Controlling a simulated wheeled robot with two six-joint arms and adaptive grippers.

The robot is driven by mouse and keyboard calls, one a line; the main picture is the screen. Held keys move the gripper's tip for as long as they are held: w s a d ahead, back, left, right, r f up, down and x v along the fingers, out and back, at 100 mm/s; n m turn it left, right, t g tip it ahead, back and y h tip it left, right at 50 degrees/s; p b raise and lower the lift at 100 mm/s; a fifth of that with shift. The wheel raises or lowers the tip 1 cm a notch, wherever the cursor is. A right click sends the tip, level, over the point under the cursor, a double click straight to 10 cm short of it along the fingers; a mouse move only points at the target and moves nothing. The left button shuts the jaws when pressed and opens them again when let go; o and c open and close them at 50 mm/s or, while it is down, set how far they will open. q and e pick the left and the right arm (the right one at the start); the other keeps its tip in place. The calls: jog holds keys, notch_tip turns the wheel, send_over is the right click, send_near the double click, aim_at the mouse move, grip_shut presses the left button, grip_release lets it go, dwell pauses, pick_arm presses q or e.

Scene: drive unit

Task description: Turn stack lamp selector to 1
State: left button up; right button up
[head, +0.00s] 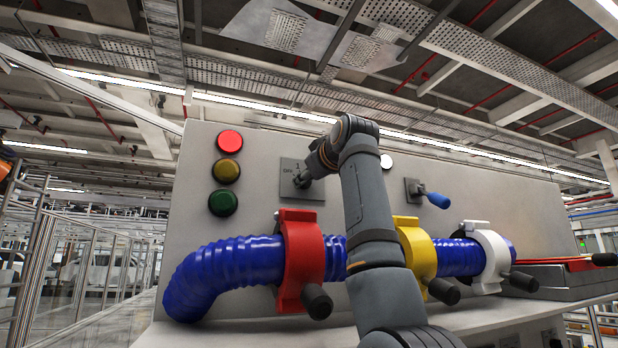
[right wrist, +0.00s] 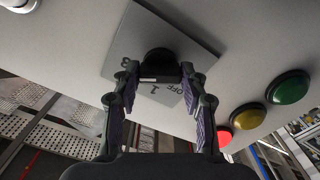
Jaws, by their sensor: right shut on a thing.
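The selector is a black knob (right wrist: 160,60) on a grey square plate (right wrist: 193,40) marked OFF and 1, with another mark partly readable. My right gripper (right wrist: 159,73) is shut on the knob, one finger on each side. A pale mark on the knob's edge lies near the 1, but its exact pointing is hard to tell. In the head view the plate (head: 288,168) is on the panel and my right gripper (head: 303,179) covers most of the knob. The stack lamps are red (head: 229,141), yellow (head: 226,171) and green (head: 223,203); red looks brightest. My left gripper is out of view.
A blue corrugated hose (head: 225,275) runs below, with red (head: 302,255), yellow (head: 415,250) and white (head: 490,255) clamps with black handles. A blue-handled switch (head: 437,199) and a white button (head: 386,161) are to the right on the panel.

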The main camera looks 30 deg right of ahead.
jog(key=shift+n, duration=0.3)
jog(key=shift+w+f+n+p, duration=0.15)
jog(key=shift+n+p, duration=0.5)
jog(key=shift+n, duration=3.15)
jog(key=shift+f+n+p, duration=0.15)
jog(key=shift+n+p, duration=0.5)
jog(key=shift+n, duration=3.15)
jog(key=shift+a, duration=0.1)
jog(key=o, duration=1.1)
jog(key=shift+s+a+r, duration=0.1)
jog(key=shift+s+r, duration=0.1)
jog(key=shift+s, duration=0.05)
jog(key=shift+o, duration=0.2)
